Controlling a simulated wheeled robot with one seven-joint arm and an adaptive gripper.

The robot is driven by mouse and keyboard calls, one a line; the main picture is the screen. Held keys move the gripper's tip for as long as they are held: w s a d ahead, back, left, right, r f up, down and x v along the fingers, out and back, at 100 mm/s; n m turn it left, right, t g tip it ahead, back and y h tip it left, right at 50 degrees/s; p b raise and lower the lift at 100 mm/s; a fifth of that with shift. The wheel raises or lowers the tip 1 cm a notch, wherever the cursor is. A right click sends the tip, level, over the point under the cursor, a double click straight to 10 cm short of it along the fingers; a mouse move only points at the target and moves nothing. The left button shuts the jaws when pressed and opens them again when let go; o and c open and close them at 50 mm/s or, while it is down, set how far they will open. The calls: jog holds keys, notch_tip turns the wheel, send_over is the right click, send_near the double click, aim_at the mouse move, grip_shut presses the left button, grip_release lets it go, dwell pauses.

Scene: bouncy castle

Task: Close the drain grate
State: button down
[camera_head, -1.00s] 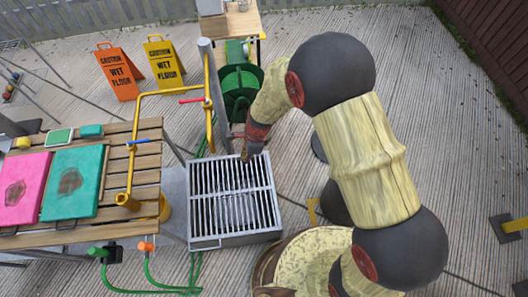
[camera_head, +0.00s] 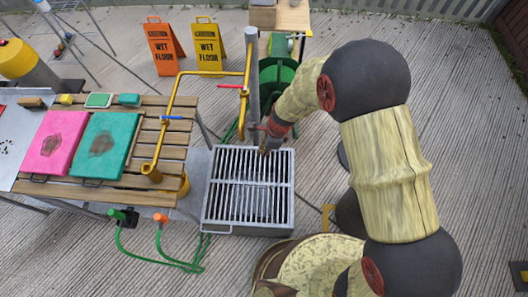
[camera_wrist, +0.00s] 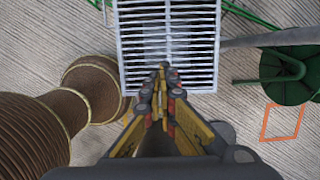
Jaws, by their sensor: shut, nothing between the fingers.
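The drain grate (camera_head: 248,183) is a grey metal frame with parallel bars and a crossbar. It appears to lie flat over a shallow grey metal basin (camera_head: 262,230), with a small handle (camera_head: 216,229) at its near left edge. I cannot tell whether it is fully seated. My gripper (camera_head: 266,150) is at the grate's far edge, right of the middle, pointing down. In the wrist view my gripper (camera_wrist: 162,72) is shut and empty, its tips overlapping the bars of the grate (camera_wrist: 168,35). Contact cannot be told.
A slatted wooden table (camera_head: 150,187) with pink and green boards stands left of the basin. A green hose reel (camera_head: 280,85) stands behind.

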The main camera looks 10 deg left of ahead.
jog(key=v, duration=1.1)
jog(key=s+d+r+n+t+h+b, duration=0.1)
jog(key=s+d+r+n+t+b, duration=0.1)
jog(key=s+d+r+n, duration=0.2)
jog(key=s+d+r+n+t+b, duration=0.2)
jog(key=s+d+r+n, duration=0.3)
jog(key=d+r, duration=0.5)
jog(key=s+d+r+n+t+h+b, duration=0.1)
jog(key=s+d+r+n+b, duration=0.3)
jog(key=d, duration=1)
notch_tip(320, 180, up, 3)
jog(key=s+n+t, duration=0.1)
jog(key=n, duration=0.1)
jog(key=shift+s+d+n+h, duration=0.2)
jog(key=shift+n+h, duration=0.1)
jog(key=shift+n, duration=0.1)
